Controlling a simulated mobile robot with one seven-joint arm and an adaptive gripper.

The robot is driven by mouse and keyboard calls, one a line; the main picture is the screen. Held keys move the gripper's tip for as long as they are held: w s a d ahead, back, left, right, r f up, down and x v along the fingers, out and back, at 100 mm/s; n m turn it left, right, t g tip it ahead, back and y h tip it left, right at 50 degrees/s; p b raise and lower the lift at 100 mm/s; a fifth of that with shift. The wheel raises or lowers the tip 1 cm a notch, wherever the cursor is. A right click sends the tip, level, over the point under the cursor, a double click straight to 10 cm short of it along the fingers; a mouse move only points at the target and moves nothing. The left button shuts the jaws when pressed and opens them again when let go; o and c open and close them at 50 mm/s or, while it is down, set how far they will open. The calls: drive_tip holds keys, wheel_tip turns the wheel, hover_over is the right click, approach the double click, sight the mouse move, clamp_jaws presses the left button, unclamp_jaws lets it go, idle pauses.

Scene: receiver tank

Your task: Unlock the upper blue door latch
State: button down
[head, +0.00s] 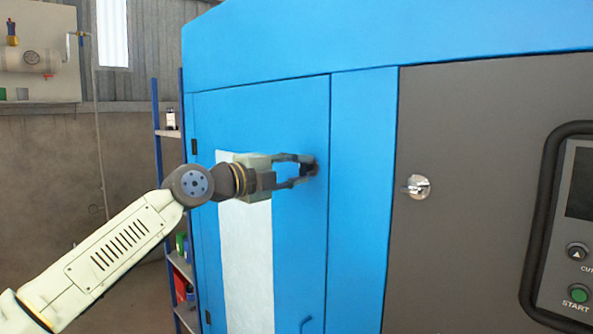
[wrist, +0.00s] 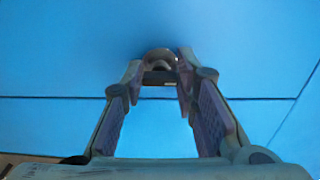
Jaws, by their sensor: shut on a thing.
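The blue door (head: 301,239) is on the left side of the blue cabinet and looks closed. The upper latch (wrist: 160,64) is a small dark, rounded piece on the blue surface in the wrist view. My gripper (head: 311,167) is at the door's upper right part, close to its right edge. Its two fingers are on either side of the latch and shut on it, as the wrist view (wrist: 160,78) shows. In the head view the fingertips hide most of the latch, so I cannot tell how it is turned.
A grey panel (head: 470,130) with a silver latch (head: 417,187) is to the right. A control panel with a green start button (head: 578,293) is at the far right. A blue shelf rack (head: 156,150) stands left of the cabinet. A handle (head: 306,325) shows low on the door.

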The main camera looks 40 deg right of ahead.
idle(0.4)
drive_tip(key=c, duration=1.2)
unclamp_jaws()
drive_tip(key=shift+c, duration=0.2)
drive_tip(key=s+a, duration=0.1)
drive_tip(key=a, duration=1.1)
